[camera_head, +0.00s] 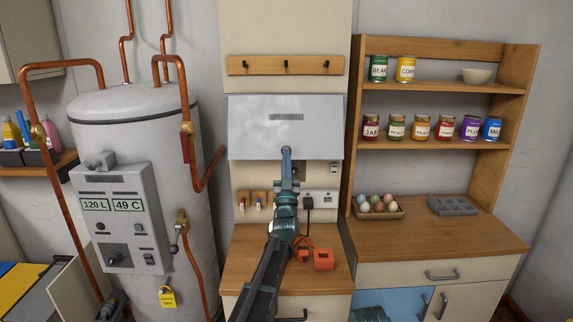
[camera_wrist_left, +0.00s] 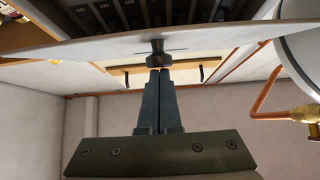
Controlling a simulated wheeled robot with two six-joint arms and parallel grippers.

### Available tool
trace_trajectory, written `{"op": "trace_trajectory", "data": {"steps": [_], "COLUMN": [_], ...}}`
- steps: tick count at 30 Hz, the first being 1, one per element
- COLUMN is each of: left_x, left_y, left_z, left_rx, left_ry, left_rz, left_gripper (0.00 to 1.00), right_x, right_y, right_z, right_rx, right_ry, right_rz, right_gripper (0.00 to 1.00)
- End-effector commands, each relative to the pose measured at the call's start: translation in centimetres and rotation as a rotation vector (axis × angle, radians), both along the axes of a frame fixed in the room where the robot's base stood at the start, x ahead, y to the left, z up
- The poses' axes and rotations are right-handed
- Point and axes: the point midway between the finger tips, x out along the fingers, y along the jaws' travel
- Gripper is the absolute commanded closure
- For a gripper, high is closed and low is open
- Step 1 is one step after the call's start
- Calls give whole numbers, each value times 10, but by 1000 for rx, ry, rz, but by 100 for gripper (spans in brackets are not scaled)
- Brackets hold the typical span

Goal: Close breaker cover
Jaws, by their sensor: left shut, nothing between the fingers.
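The breaker cover (camera_head: 240,128) is a pale grey panel on the upright board, tilted outward with its lower edge standing off the board. In the left wrist view the cover (camera_wrist_left: 60,47) shows nearly edge-on, with dark breakers (camera_wrist_left: 150,14) behind it. A small dark knob (camera_wrist_left: 157,46) sits at its lower edge. My left gripper (camera_head: 286,152) is shut and empty, with its fingertips at the middle of that edge. In the left wrist view the fingertips (camera_wrist_left: 159,72) are just at the knob; whether they touch it I cannot tell. My right gripper does not show.
A wooden counter (camera_head: 250,250) with an orange item (camera_head: 323,259) lies below. A water heater (camera_head: 130,130) with copper pipes stands left. Shelves with cans (camera_head: 378,68) and an egg tray (camera_head: 380,212) stand right.

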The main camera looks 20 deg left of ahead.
Motion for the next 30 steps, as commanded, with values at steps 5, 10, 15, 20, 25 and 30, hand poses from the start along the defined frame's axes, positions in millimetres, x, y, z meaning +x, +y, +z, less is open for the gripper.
{"op": "trace_trajectory", "data": {"steps": [5, 10, 15, 20, 25, 30], "left_x": [23, 35, 41, 44, 44, 44], "left_y": [6, 10, 12, 13, 13, 13], "left_z": [-17, -23, -26, -27, -27, -27], "left_rx": [1, 1, 1, 0, 0, 0], "left_ry": [0, 0, 0, 0, 0, 0], "left_rz": [1, 1, 1, 0, 0, 0], "left_gripper": [100, 100, 100, 100, 100, 100], "right_x": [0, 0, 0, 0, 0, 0], "right_y": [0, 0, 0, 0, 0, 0], "right_z": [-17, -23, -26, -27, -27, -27], "right_rx": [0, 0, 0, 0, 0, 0], "right_ry": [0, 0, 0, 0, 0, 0], "right_rz": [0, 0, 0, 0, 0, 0], "right_gripper": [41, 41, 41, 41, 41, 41]}}
